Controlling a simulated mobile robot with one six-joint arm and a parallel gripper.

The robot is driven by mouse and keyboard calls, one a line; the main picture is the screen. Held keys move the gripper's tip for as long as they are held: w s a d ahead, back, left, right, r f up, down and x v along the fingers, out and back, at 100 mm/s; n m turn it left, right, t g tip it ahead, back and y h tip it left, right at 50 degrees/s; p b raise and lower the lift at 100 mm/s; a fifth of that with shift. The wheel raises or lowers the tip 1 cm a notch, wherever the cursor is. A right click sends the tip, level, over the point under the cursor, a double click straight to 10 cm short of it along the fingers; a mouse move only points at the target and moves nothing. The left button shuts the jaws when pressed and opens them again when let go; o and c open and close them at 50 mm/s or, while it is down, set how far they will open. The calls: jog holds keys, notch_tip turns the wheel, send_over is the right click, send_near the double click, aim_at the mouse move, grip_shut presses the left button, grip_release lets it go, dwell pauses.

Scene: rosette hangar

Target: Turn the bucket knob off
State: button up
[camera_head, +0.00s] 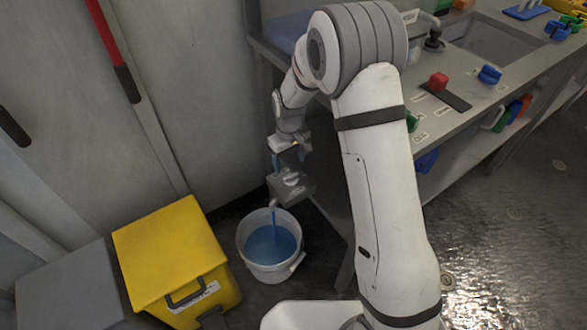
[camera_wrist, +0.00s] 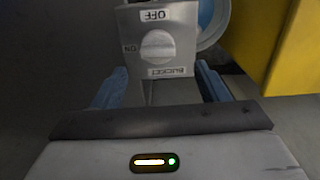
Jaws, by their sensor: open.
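The bucket knob (camera_wrist: 158,46) is a round grey dial on the face of a grey box (camera_wrist: 148,75). Its ridge seems to lie sideways, in line with the ON label at its left; the OFF label is above it and a BUCKET label below, upside down. The box also shows in the head view (camera_head: 291,187), with blue liquid running from its spout into a white bucket (camera_head: 247,250). My gripper (camera_wrist: 160,84) is open and empty, its blue fingers on either side below the knob, apart from it. In the head view my gripper (camera_head: 290,158) hangs just above the box.
A yellow bin (camera_head: 170,250) stands left of the bucket, beside a grey box (camera_head: 70,290). A metal workbench (camera_head: 455,75) is at the right, with a red knob (camera_head: 438,81) and a blue knob (camera_head: 489,75) on it. A wall is behind.

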aim_at(291, 174)
notch_tip(291, 174, down, 6)
jog(key=shift+w+d+r+b, duration=0.1)
jog(key=shift+d+r+b, duration=0.1)
jog(key=shift+b, duration=0.25)
jog(key=shift+c, duration=0.6)
jog(key=c, duration=0.9)
jog(key=shift+o, duration=0.2)
